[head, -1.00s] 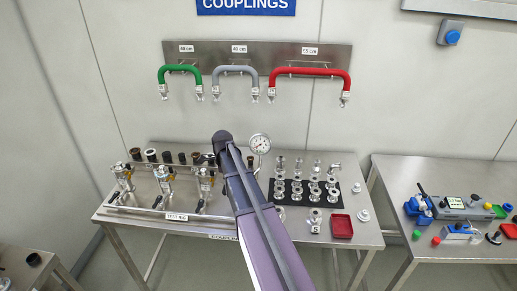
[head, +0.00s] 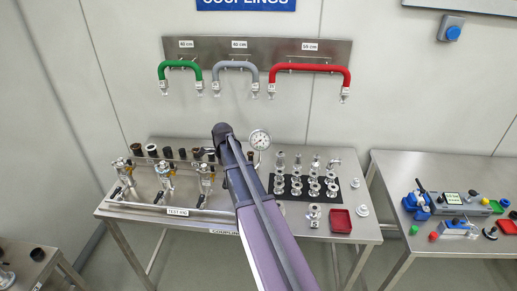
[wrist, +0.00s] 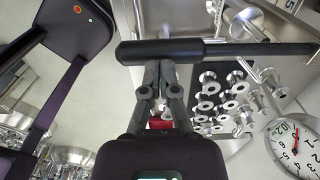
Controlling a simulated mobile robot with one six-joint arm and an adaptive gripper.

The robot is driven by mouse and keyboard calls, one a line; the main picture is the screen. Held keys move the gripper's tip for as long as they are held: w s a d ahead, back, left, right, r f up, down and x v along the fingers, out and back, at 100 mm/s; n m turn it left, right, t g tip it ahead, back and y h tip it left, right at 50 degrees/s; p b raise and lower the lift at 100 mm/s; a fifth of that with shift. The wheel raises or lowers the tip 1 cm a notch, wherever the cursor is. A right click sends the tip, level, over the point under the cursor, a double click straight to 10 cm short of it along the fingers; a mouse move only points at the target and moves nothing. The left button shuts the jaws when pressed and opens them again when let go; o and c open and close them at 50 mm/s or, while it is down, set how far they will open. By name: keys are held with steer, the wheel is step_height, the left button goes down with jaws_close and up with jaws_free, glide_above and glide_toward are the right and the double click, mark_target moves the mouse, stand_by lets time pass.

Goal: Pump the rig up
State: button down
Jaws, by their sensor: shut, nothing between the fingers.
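The test rig (head: 178,222) stands on the left half of the steel table, with several valve fittings along it. Its pressure gauge (head: 260,139) is just right of my arm; in the wrist view the gauge (wrist: 295,148) fills the lower right, its red needle near the upper part of the dial. A black handle grip (wrist: 160,50) with a metal rod lies across the wrist view. My gripper (wrist: 161,72) is shut and empty, its fingertips at the grip's lower edge in the picture. I cannot tell if they touch it. My arm hides the gripper in the head view.
A black mat (head: 268,183) with several metal fittings and a red tray (head: 340,220) lie right of my arm. Green (head: 180,64), grey (head: 236,65) and red (head: 312,68) hoses hang on the wall. A second table (head: 400,168) stands at right.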

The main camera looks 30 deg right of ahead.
step_height(320, 180, down, 7)
steer(key=b, duration=0.7)
step_height(320, 180, up, 7)
steer(key=p, duration=0.7)
stand_by(0.4)
steer(key=shift+f, duration=0.15)
stand_by(0.7)
steer(key=shift+r, duration=0.2)
stand_by(2.1)
stand_by(0.8)
step_height(320, 180, up, 6)
steer(key=p, duration=0.6)
stand_by(0.5)
